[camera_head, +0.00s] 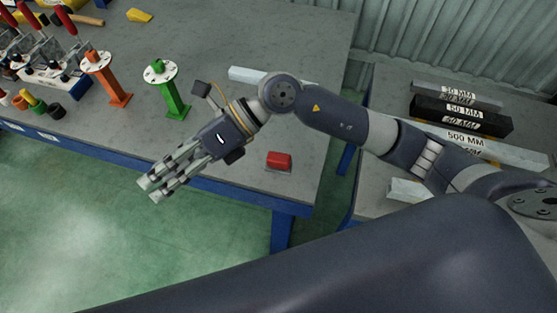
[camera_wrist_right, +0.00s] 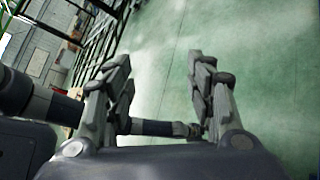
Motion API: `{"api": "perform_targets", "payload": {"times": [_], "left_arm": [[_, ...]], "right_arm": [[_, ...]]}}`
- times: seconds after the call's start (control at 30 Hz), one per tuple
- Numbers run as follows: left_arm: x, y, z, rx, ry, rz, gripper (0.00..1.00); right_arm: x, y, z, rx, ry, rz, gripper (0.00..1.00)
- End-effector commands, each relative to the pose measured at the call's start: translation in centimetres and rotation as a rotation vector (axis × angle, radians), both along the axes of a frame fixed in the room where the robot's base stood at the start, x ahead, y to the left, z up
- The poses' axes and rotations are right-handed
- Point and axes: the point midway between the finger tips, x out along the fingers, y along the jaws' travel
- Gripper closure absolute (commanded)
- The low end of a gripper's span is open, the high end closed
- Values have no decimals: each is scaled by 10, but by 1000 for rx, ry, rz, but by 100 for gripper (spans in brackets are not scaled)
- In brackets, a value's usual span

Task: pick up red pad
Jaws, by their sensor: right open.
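The red pad (camera_head: 279,160) is a small red block on a grey base near the front right corner of the grey table (camera_head: 240,50). My right gripper (camera_head: 155,190) is left of the pad in the head view, out past the table's front edge and over the green floor. Its fingers point away from the pad, and they are apart and empty. In the right wrist view, the right gripper (camera_wrist_right: 160,85) shows spread fingers with floor between them. The pad is not in the right wrist view. My left gripper is not in the head view.
An orange stand (camera_head: 108,80) and a green stand (camera_head: 168,92) are on the table to the left. Labelled blocks (camera_head: 460,115) lie on a second table at right. A pale bar (camera_head: 248,75) lies behind my right arm. The table around the pad looks clear.

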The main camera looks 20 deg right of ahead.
Motion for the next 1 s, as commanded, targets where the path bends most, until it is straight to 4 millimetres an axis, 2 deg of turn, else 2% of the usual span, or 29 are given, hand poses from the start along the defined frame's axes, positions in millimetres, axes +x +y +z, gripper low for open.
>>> {"api": "perform_targets", "payload": {"times": [0.03,0.1,0.17,0.2,0.3,0.43,0.5,0.6,0.8,1.0], "left_arm": [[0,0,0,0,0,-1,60],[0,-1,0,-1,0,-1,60],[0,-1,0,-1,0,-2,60],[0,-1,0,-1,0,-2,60],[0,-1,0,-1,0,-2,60],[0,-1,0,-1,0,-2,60],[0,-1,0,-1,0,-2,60],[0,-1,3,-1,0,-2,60],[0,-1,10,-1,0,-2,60],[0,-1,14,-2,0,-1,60]], "right_arm": [[9,-18,-25,-148,-67,36,50],[21,-51,-58,-355,-139,77,50],[36,-83,-79,-527,-189,98,50],[45,-105,-89,-633,-215,106,50],[68,-158,-102,-865,-260,111,50],[87,-207,-103,-1069,-281,99,50],[93,-223,-101,-1131,-286,92,50],[95,-233,-107,-1171,-284,90,50],[95,-234,-138,-1175,-281,91,50],[95,-233,-156,-1173,-284,90,50]]}}
